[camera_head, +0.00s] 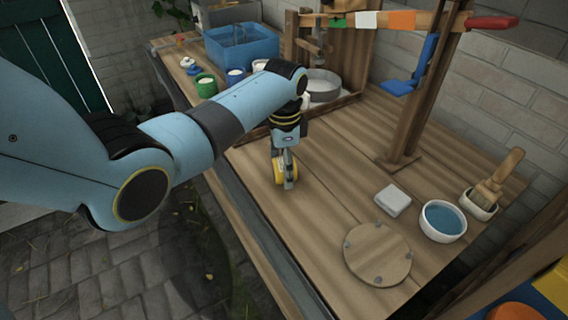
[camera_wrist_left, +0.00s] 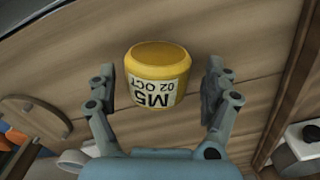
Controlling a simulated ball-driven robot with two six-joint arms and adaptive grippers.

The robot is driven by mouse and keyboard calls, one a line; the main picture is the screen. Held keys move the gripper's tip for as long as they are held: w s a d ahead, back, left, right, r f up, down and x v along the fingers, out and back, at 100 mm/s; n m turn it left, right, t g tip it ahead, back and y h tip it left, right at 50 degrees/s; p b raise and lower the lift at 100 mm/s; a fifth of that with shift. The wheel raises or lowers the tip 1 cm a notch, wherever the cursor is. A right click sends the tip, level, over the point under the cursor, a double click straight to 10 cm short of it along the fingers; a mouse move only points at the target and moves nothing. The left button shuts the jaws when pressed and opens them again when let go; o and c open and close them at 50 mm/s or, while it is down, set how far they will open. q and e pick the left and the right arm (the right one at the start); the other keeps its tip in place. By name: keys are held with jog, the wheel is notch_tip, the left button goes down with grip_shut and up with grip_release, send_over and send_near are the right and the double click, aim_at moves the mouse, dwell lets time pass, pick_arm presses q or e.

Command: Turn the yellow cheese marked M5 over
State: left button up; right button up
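The yellow cheese (camera_wrist_left: 157,60) sits on the wooden bench, with a white label reading "M5 02 OCT" upside down in the left wrist view. In the head view the cheese (camera_head: 279,173) is partly hidden behind my left gripper (camera_head: 288,184). My left gripper is open, pointing down, with one finger on each side of the cheese. In the left wrist view a small gap shows between each finger and the cheese. My right gripper is in neither view.
A round wooden board (camera_head: 378,254), a grey-white block (camera_head: 393,200), a bowl with blue inside (camera_head: 442,221) and a brush (camera_head: 494,178) in a pot stand to the right. A wooden post (camera_head: 405,130) rises behind. A blue tub (camera_head: 241,46) is at the back left.

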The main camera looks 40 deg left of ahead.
pick_arm(q)
jog(key=shift+r, duration=0.25)
notch_tip(320, 180, up, 12)
jog(key=shift+f, duration=0.25)
